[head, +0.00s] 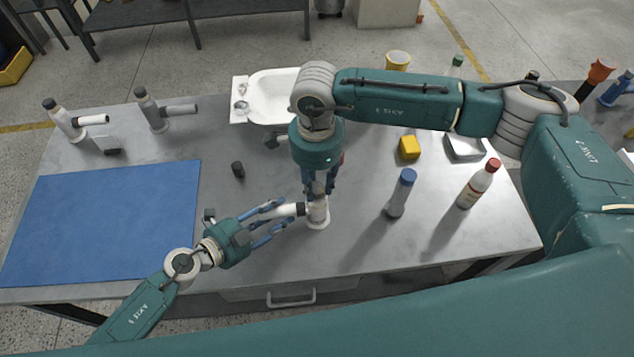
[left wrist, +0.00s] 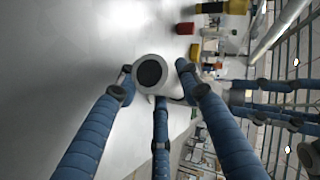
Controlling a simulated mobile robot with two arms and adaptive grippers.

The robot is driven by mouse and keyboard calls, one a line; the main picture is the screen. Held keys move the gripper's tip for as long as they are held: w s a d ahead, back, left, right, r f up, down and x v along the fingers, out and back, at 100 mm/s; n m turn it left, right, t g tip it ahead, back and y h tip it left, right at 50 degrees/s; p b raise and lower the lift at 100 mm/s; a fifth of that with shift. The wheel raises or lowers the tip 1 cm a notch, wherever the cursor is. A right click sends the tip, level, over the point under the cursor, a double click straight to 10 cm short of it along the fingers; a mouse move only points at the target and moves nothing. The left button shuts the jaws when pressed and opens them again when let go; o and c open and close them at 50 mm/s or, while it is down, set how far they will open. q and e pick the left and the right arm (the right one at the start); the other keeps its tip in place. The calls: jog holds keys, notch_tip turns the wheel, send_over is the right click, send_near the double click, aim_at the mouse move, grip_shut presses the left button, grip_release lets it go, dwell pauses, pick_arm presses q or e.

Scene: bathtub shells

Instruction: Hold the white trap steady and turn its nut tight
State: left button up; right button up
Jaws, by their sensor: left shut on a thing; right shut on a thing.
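The white trap (head: 317,216) stands upright on the grey table, its side pipe pointing left. My left gripper (head: 286,212) is shut on that side pipe from the left. In the left wrist view, the pipe's round white end with a dark opening (left wrist: 150,72) sits between the blue fingers (left wrist: 157,100). My right gripper (head: 318,190) comes down from above and is shut around the top of the trap. The nut is hidden by its fingers, so I cannot see how it sits. The right gripper's blue fingers also show in the left wrist view (left wrist: 265,100).
Two grey traps (head: 66,120) (head: 155,110) stand at the back left. A blue mat (head: 100,222) covers the left. A small dark cylinder (head: 237,169) stands behind my left gripper. A white tub shell (head: 285,78) is behind. Blue-capped (head: 400,194) and red-capped (head: 478,185) bottles stand right.

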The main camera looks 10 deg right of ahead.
aim_at(317, 186)
pick_arm(q)
jog(key=shift+a+f, duration=0.15)
pick_arm(e)
jog(key=n, duration=0.6)
jog(key=shift+w+d, duration=0.2)
jog(key=shift+d, duration=0.05)
pick_arm(q)
jog(key=shift+s, duration=0.1)
pick_arm(e)
jog(key=shift+n, duration=0.4)
jog(key=o, duration=1.2)
jog(key=shift+c, duration=0.2)
jog(key=shift+s+a, duration=0.1)
jog(key=shift+a+r, duration=0.1)
notch_tip(317, 186, up, 12)
